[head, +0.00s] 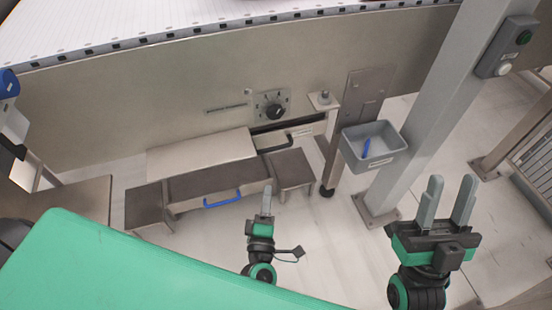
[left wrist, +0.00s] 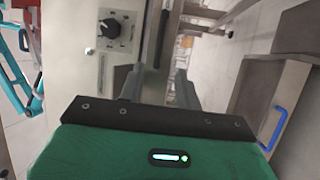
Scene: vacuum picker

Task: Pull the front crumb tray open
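A drawer-like front with a black handle (head: 276,147) sits low in the machine's side, below a dial; a small white label is beside it. A second handle, blue (head: 222,198), is on the low brown step unit in front; it also shows in the left wrist view (left wrist: 274,128). I cannot tell for certain which front is the crumb tray. My left gripper (head: 267,190) is below and in front of the black handle, seen edge-on. In the left wrist view its fingers (left wrist: 155,78) appear apart, with nothing clearly held. My right gripper (head: 450,187) is open and empty, at the right.
The dial (head: 271,107) is on the machine panel. A grey bin (head: 374,161) with a blue item inside hangs by the grey post (head: 430,110). The brown step unit (head: 217,181) stands below the panel. Pale floor (head: 335,235) between my grippers is clear.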

